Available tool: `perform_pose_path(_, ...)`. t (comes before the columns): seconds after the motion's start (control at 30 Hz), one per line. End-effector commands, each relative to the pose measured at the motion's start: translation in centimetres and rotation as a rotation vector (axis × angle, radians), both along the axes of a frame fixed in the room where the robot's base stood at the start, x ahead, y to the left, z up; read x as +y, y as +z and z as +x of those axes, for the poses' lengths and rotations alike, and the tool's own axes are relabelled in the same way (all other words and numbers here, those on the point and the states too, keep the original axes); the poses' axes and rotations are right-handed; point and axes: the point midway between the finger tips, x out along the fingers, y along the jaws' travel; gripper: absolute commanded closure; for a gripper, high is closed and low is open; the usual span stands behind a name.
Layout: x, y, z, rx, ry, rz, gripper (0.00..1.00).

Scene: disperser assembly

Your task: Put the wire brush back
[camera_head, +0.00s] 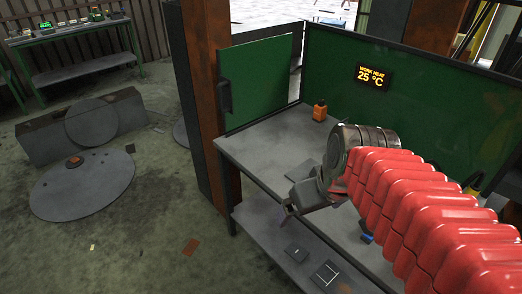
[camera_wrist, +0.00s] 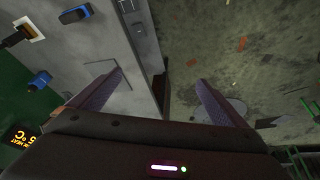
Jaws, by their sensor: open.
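I cannot pick out the wire brush with certainty. A dark tool with a yellow-orange part (camera_wrist: 22,34) lies on a pale patch of the bench in the wrist view. A yellow and black tool (camera_head: 473,183) also shows behind my arm at the bench's right. My gripper (camera_wrist: 160,85) is open, with nothing between its two fingers. It hangs near the front edge of the grey workbench (camera_head: 262,140), and the bench edge and floor show between the fingers. In the head view my gripper (camera_head: 288,208) is partly hidden by its own wrist, and my red arm covers much of the bench.
Blue and black items (camera_wrist: 75,14) (camera_wrist: 40,80) lie on the bench. A lower shelf (camera_head: 262,225) holds dark flat pieces (camera_head: 326,274).

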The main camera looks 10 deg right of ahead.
Motion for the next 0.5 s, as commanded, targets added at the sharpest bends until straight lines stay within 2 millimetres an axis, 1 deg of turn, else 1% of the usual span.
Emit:
perform_pose_path(0.03, 1.0, 0.3, -0.6, -0.016, -0.006, 0.001, 0.03)
perform_pose_path(0.2, 3.4, 0.8, -2.4, -0.062, -0.059, 0.023, 0.03)
perform_pose_path(0.33, 4.4, 0.9, -3.4, -0.089, -0.092, 0.041, 0.03)
perform_pose_path(0.5, 4.8, 0.9, -3.9, -0.099, -0.109, 0.049, 0.03)
